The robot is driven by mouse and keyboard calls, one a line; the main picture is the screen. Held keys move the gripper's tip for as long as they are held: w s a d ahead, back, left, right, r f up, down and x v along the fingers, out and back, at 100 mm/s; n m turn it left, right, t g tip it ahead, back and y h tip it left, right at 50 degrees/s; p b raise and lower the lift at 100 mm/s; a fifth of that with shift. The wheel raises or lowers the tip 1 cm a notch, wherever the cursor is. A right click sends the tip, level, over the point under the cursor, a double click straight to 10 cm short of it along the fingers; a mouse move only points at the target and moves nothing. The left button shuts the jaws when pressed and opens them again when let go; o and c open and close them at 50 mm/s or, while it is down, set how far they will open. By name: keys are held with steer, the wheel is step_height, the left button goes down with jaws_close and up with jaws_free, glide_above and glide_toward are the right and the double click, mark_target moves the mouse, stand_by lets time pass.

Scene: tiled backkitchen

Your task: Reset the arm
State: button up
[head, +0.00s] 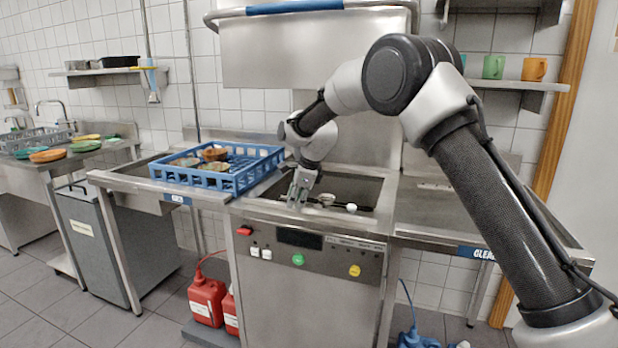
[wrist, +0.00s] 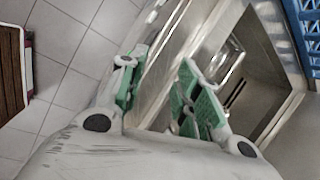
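My gripper (head: 298,190) hangs at the front left edge of the dishwasher's open well, just right of the blue rack, in the head view. In the wrist view my gripper (wrist: 160,82) shows two fingers with green pads standing apart, with nothing between them. My arm is bent, reaching from the lower right up and over to the left, then down to the machine.
A blue rack (head: 253,178) with dishes stands on the left counter. The dishwasher's hood (head: 300,50) is raised above its well (head: 350,190). The right counter (head: 440,210) is mostly clear. A shelf at upper right holds a green mug (head: 493,67) and an orange mug (head: 534,69).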

steer(key=s+d+f+n+g+h, duration=0.1)
steer(key=s+d+f+n+g, duration=0.1)
steer(key=s+d+f+n, duration=0.3)
steer(key=s+d+r+n+t, duration=0.1)
steer(key=s+d+r+n, duration=0.3)
steer(key=s+d, duration=0.7)
steer(key=s+d+r+n+t+h, duration=0.1)
steer(key=s+d+r+n, duration=0.3)
steer(key=s+d+r, duration=0.5)
steer(key=s+d+r+n+t+h, duration=0.1)
steer(key=s+d+r+n, duration=0.4)
steer(key=s+d, duration=1)
steer(key=s+r, duration=0.1)
steer(key=s, duration=0.5)
steer(key=shift+d+r, duration=0.15)
steer(key=shift+d, duration=0.05)
